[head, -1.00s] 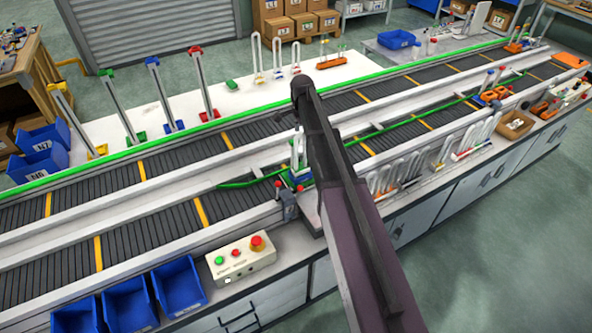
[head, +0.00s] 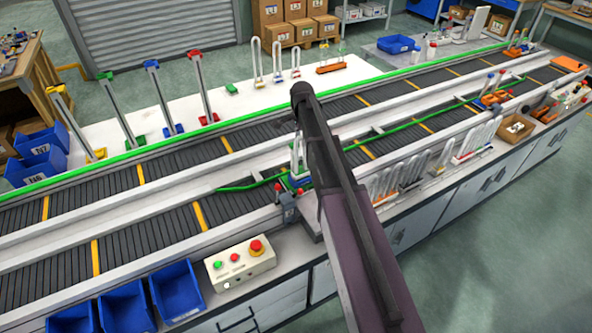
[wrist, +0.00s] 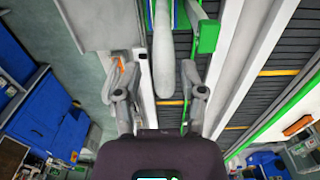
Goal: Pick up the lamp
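A pale upright loop-shaped tube (head: 296,156), which looks like the lamp, stands at a blue and green holder on the near side of the conveyor in the head view. My arm hides part of it. In the wrist view a pale rounded tube (wrist: 165,75) lies between the fingers of my gripper (wrist: 163,92), and it seems to be the same lamp. The fingers are spread, with visible gaps on both sides of the tube. My gripper's fingers are hidden behind my arm in the head view.
A green rail (head: 232,188) runs close to the holder. A control box with buttons (head: 238,266) and blue bins (head: 176,292) stand at the front. More pale tubes (head: 395,180) stand in a row to the right. Tall coloured lamp-like posts (head: 165,97) stand behind the conveyor.

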